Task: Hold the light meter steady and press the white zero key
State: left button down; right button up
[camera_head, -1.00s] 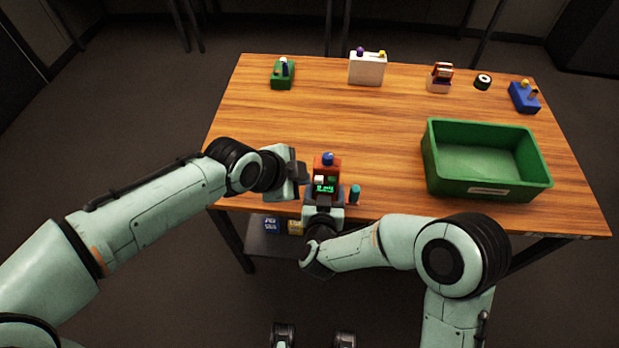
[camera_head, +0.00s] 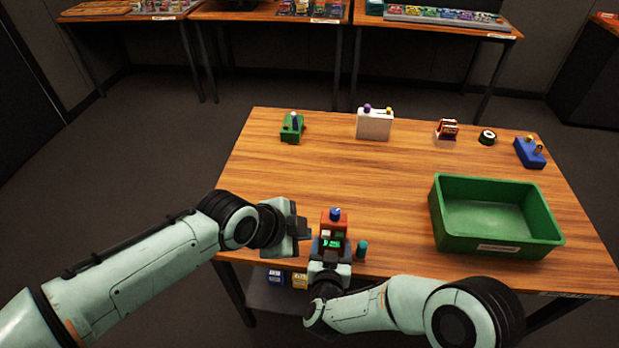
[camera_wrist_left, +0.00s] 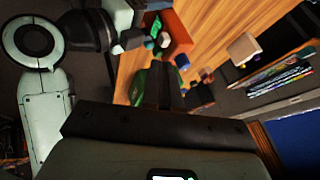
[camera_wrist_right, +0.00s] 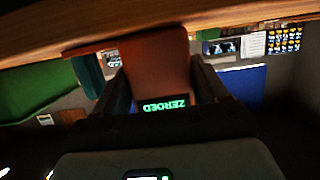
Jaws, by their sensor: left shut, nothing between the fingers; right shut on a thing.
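The light meter (camera_head: 334,220) is a red-orange upright box with a blue knob on top and a lit green display. It stands at the table's near edge. My right gripper (camera_head: 331,247) is shut on it from the near side. In the right wrist view the fingers flank the red body (camera_wrist_right: 158,68), and the green display reads ZEROED, upside down. A small white key (camera_head: 326,233) shows on the face beside the display. My left gripper (camera_head: 304,229) is shut and empty, just left of the meter and apart from it. Its closed fingers show in the left wrist view (camera_wrist_left: 158,85).
A green bin (camera_head: 497,246) fills the table's right side. A green block (camera_head: 291,129), a white box (camera_head: 375,125), a red-and-white item (camera_head: 446,130) and a blue block (camera_head: 529,153) line the back. The middle is clear.

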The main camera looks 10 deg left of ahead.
pick_arm(q)
jog(key=w+d+r+v, duration=0.1)
jog(key=v, duration=0.9)
jog(key=shift+r, duration=0.2)
pick_arm(e)
jog(key=shift+s+d+f, duration=0.1)
jog(key=shift+d+f, duration=0.05)
jog(key=shift+f, duration=0.2)
pick_arm(q)
jog(key=shift+a, duration=0.15)
pick_arm(e)
jog(key=o, duration=1.2)
jog(key=shift+r, duration=0.25)
jog(key=v, duration=1.1)
jog(key=shift+s, duration=0.35)
jog(key=shift+r, duration=0.1)
